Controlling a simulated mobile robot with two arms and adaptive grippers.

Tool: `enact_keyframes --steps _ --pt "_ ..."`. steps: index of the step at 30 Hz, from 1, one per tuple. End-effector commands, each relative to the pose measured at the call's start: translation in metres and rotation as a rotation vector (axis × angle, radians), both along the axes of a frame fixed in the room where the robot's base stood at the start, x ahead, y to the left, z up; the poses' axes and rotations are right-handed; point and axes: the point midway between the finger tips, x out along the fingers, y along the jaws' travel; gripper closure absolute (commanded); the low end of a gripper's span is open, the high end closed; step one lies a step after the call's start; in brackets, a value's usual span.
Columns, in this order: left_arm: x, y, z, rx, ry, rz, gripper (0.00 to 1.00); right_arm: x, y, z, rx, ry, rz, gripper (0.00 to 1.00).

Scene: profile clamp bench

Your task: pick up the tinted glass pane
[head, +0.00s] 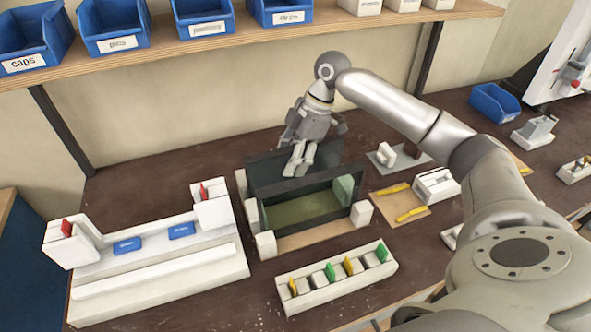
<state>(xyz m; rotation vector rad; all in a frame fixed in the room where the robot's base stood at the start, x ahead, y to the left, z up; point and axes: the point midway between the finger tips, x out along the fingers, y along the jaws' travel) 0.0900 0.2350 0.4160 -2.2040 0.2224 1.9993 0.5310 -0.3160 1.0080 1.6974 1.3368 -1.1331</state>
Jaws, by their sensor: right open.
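A dark rectangular frame (262,217) stands near the middle of the bench, held between white blocks. An olive-green, glassy-looking area (303,210) shows inside it and looks like the tinted glass pane; I cannot clearly tell its edges. A lighter green piece (344,188) shows at the frame's right end. My right gripper (298,172) is open, pointing down at the back part of the frame. Its fingertips overlap the dark back panel (262,172) in the picture; I cannot tell whether they touch it. My left gripper is not in view.
A white clamp fixture (160,268) with blue labels and red levers lies left. A white strip with green and yellow tabs (335,282) lies in front. Yellow-handled tools (412,214) lie right. A shelf (240,40) with blue bins hangs above the back.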

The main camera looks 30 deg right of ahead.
Motion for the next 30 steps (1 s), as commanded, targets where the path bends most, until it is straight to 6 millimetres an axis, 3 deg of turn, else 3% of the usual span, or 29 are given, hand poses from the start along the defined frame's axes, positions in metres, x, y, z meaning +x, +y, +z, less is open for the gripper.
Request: enact_keyframes --steps 4,11,22,30 --pt "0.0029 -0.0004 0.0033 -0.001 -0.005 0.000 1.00 0.0003 0.0050 -0.0124 0.000 0.001 0.001 0.54" --pt "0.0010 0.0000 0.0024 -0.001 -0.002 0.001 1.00 0.0006 0.0052 -0.0142 -0.001 0.000 0.001 0.54" --pt "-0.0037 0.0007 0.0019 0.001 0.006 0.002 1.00 0.0006 0.0051 -0.0138 -0.001 0.000 0.001 1.00" --pt "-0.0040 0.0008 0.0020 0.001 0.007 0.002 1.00 0.0013 0.0052 -0.0115 0.001 -0.004 0.001 1.00"
